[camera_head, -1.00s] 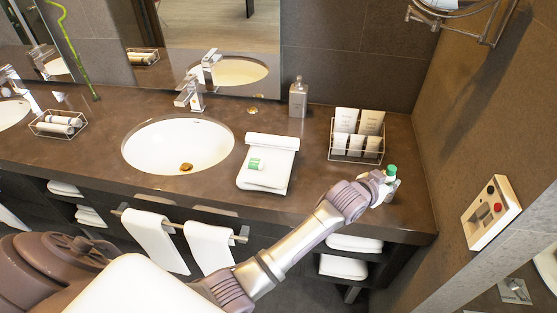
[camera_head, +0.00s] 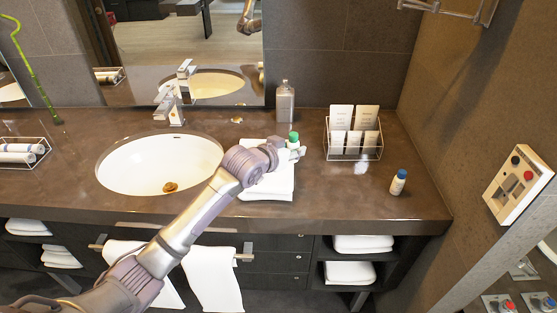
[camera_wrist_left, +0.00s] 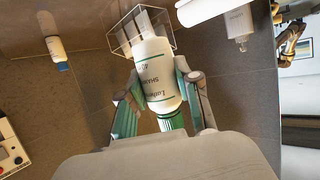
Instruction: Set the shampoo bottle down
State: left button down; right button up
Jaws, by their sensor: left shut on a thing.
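The shampoo bottle (camera_wrist_left: 158,85) is white with green bands and lettering, and its green cap (camera_head: 293,138) points up in the head view. My left gripper (camera_wrist_left: 165,100) is shut around it, with a finger on each side. In the head view my left gripper (camera_head: 284,150) is over the back part of the folded white towel (camera_head: 268,185), left of the wire basket. The bottle's base is hidden there, so I cannot tell whether it touches anything. My right gripper is not in view.
A white bottle with a blue cap (camera_head: 398,182) stands at the counter's right. The wire basket (camera_head: 354,153) holds cards and packets, with a small white thing (camera_head: 361,167) before it. A grey dispenser (camera_head: 285,104) stands behind my gripper. The sink (camera_head: 150,165) is left; counter (camera_head: 330,195) is bare front right.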

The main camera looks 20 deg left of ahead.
aim_at(281, 174)
pick_arm(q)
jog(key=a, duration=0.1)
jog(key=a+f, duration=0.1)
jog(key=a, duration=0.1)
jog(key=shift+f, duration=0.25)
jog(key=shift+w+a+f, duration=0.1)
jog(key=shift+a+f, duration=0.1)
jog(key=shift+f+p, duration=0.3)
jog(key=shift+f, duration=0.05)
notch_tip(281, 174, down, 3)
jog(key=shift+f+p, duration=0.1)
jog(key=shift+p, duration=0.3)
jog(key=shift+f, duration=0.1)
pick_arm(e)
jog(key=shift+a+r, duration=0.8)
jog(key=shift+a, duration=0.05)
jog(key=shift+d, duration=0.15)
pick_arm(q)
jog(key=c, duration=0.8)
grip_release()
jog(key=shift+f, duration=0.15)
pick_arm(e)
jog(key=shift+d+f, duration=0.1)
